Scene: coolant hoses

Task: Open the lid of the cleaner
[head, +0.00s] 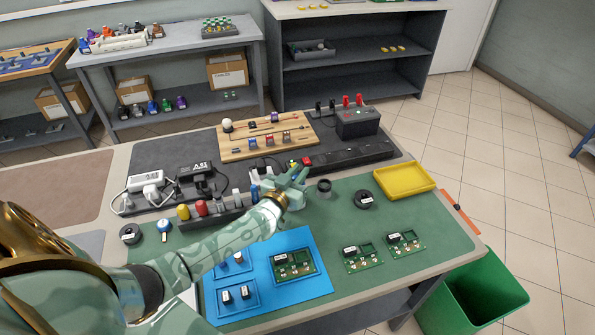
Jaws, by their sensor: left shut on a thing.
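No thing here is plainly marked as the cleaner, and I cannot make out its lid for sure. A small dark round pot (324,187) stands upright on the green mat, just right of my left gripper (298,177). My left arm reaches in from the lower left across the mat. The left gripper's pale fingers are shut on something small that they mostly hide. A small red piece (307,161) shows just beyond the fingertips. I cannot tell whether it touches them. My right gripper is not in view.
A black disc (364,200) and a yellow tray (404,179) lie to the right. A blue mat (311,285) with a circuit board (294,264) lies in front. A dark rack of tools (215,211) stands left of the gripper. A wooden board (236,150) lies behind.

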